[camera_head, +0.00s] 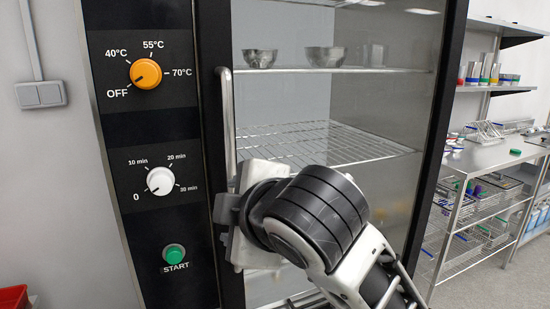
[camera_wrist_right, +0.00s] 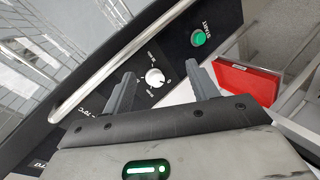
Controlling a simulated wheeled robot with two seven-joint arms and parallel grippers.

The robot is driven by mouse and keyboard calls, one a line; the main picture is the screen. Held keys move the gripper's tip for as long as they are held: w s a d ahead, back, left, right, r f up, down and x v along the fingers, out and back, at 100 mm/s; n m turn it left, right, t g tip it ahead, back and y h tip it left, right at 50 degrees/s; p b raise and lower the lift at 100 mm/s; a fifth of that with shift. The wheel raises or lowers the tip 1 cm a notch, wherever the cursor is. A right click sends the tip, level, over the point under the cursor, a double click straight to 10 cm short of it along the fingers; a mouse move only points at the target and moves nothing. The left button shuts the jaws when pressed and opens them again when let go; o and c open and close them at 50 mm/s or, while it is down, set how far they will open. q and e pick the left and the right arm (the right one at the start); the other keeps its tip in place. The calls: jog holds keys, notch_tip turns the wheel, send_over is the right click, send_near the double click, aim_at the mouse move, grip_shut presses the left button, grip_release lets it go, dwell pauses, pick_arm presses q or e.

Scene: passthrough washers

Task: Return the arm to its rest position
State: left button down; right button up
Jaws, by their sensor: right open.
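My right arm (camera_head: 325,215) reaches in from the lower right in the head view, in front of the glass door. Its gripper (camera_head: 230,212) is by the lower end of the door's vertical handle, partly hidden behind my wrist. In the right wrist view the right gripper (camera_wrist_right: 160,70) has its two fingers apart, with nothing between them. The white timer knob (camera_wrist_right: 155,77) shows beyond the gap, and the silver door handle (camera_wrist_right: 115,65) runs beside the left finger. I cannot tell whether the gripper touches the handle. My left gripper is in neither view.
The orange temperature knob (camera_head: 145,73) points to OFF, and the white timer knob (camera_head: 160,181) points near 0. The green start button (camera_head: 175,253) is below. Metal bowls (camera_head: 325,56) stand on a shelf behind the glass. A metal table (camera_head: 490,154) is at right; a red box (camera_wrist_right: 248,82) is near the panel.

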jog(key=s+d+f+m+g+h, duration=0.1)
jog(key=s+d+f+m+g, duration=0.1)
jog(key=d+f+m, duration=0.6)
jog(key=s+d+f+m+g+h, duration=0.15)
jog(key=d+f, duration=0.25)
jog(key=f, duration=0.8)
jog(key=s+d+f+m+g+h, duration=0.2)
jog(key=s+d+f+m, duration=0.2)
jog(key=s+d+f, duration=0.4)
jog(key=s+d+f+m+g+h, duration=0.2)
jog(key=s+d+f+m, duration=0.3)
jog(key=s, duration=0.5)
jog(key=w+a+f+n+t+y, duration=0.1)
jog(key=w+a+f+t+y, duration=0.2)
jog(key=w+f+t, duration=0.3)
jog(key=shift+a+f, duration=0.65)
jog(key=shift+f, duration=1)
jog(key=shift+n+t, duration=0.25)
